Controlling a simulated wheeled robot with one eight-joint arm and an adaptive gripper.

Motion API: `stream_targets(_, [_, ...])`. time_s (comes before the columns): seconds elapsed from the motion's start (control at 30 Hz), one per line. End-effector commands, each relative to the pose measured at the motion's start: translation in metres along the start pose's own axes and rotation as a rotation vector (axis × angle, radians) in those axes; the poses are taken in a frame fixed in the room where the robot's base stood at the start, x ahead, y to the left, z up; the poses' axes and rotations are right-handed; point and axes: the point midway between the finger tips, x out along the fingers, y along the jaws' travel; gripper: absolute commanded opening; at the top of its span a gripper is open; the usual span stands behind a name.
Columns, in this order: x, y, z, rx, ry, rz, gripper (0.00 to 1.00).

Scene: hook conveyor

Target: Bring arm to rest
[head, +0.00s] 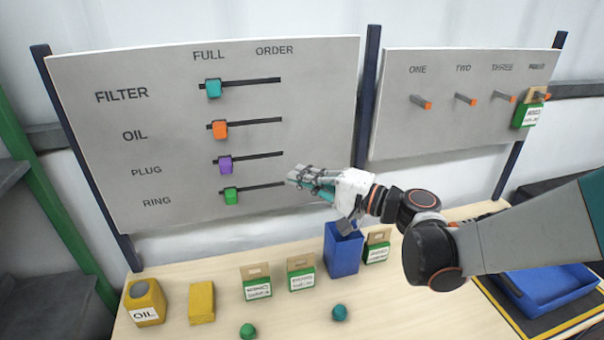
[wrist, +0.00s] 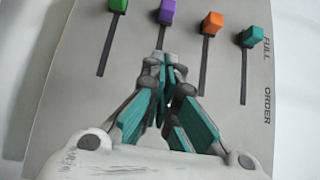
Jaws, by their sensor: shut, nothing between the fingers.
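My gripper (head: 296,177) is shut and empty, held in front of the left board near the right end of the RING slot. My arm reaches in from the right side of the head view. In the wrist view my gripper (wrist: 163,60) points at the board, its teal fingers together. The left board (head: 320,80) has four labelled slots with sliders: teal (head: 213,88), orange (head: 220,129), purple (head: 225,165) and green (head: 231,195). All sliders sit at the FULL end. I cannot tell whether the fingertips touch the board.
The right board (head: 440,120) has orange-tipped pegs; a green-and-white tag (head: 527,115) hangs at the far right one. The table (head: 200,265) below holds an OIL can (head: 145,303), a yellow block (head: 202,302), packets (head: 256,284), a blue bin (head: 343,250) and balls (head: 339,313). A blue tray (head: 550,290) is right.

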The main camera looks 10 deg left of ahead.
Motion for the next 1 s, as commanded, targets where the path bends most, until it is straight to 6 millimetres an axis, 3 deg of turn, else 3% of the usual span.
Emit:
stream_targets(0.17, [-0.006,0.001,0.004,-0.029,0.009,0.051,0.00])
stream_targets(0.37, [-0.038,0.011,0.019,-0.143,0.043,0.255,0.00])
stream_targets(0.67, [-0.117,0.036,0.043,-0.343,0.099,0.613,0.00])
stream_targets(1.0, [-0.232,0.064,0.069,-0.567,0.151,1.019,0.00])
